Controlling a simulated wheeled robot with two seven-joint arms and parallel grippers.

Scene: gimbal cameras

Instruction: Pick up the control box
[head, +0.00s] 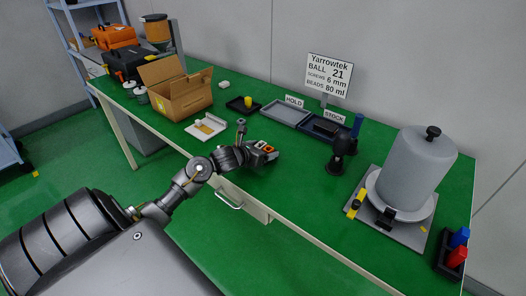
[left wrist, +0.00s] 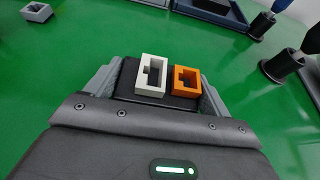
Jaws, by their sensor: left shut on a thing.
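The control box looks like a small black box (left wrist: 172,102) with a white and an orange open-topped socket on its top. It sits between the fingers of my left gripper (left wrist: 158,92), seen close up in the left wrist view. In the head view my left gripper (head: 261,153) is over the front-middle of the green table (head: 300,205), and the box's orange and white parts (head: 267,149) show at its tip. The gripper is shut on the box. Its underside is hidden, so I cannot tell whether it touches the table. My right gripper is not in view.
A black stand (head: 340,152) is to the right of the gripper. A large grey cylinder (head: 410,170) stands farther right. Behind are the HOLD tray (head: 287,113) and STOCK tray (head: 323,128). A cardboard box (head: 178,91) is at left.

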